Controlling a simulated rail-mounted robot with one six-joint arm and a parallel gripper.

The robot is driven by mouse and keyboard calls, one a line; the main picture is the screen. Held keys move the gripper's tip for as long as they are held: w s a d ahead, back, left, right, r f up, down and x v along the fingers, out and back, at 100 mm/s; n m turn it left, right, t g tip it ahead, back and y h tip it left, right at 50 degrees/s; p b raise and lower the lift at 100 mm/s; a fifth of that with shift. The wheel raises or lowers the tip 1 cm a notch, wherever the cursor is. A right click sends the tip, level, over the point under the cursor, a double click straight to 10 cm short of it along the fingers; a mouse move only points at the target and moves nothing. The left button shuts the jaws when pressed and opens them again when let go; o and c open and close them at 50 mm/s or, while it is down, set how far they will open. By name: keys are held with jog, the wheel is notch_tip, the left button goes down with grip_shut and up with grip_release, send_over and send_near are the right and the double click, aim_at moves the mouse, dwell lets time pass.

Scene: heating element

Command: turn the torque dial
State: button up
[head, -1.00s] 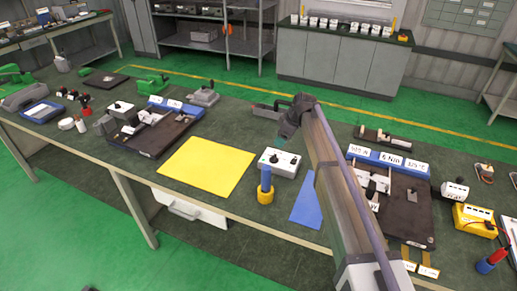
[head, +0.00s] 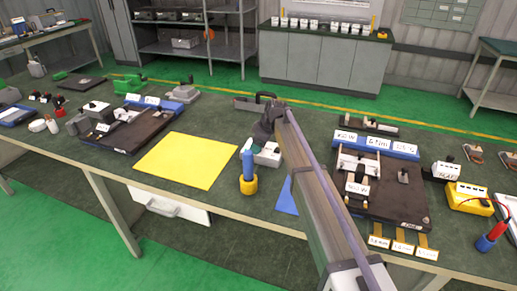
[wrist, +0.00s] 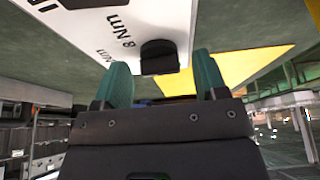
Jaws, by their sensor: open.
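The torque dial (wrist: 158,57) is a black knob on the face of a white box (wrist: 110,28), with "8 Nm" printed beside it in the wrist view. In the head view the white box (head: 268,156) stands on the green bench behind the blue-and-yellow screwdriver, its top partly hidden by my arm. My gripper (wrist: 161,62) is open, with one teal finger on each side of the dial in the picture. The dial sits between or just beyond the fingertips, and I cannot tell whether they touch it. In the head view my gripper (head: 267,133) is right above the box.
A screwdriver with a blue handle (head: 247,165) stands in a yellow holder (head: 248,185) close in front of the box. A yellow mat (head: 187,160) lies to the left and a blue sheet (head: 287,200) to the right. Dark fixture trays (head: 405,205) flank the area.

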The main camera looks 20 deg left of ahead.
jog(key=shift+c, duration=0.3)
jog(key=c, duration=0.9)
jog(key=shift+o, duration=0.2)
jog(key=m+t, duration=0.1)
jog(key=m, duration=0.1)
jog(key=m+t, duration=0.1)
jog(key=m, duration=0.2)
jog(key=shift+s+m+h, duration=0.2)
jog(key=shift+m+h, duration=0.1)
jog(key=m+t, duration=0.1)
jog(key=m, duration=0.2)
jog(key=m+h, duration=0.1)
jog(key=m, duration=0.2)
jog(key=shift+s+a+t, duration=0.1)
jog(key=shift+a+t, duration=0.05)
jog(key=shift+t, duration=0.25)
jog(key=shift+m+h, duration=0.3)
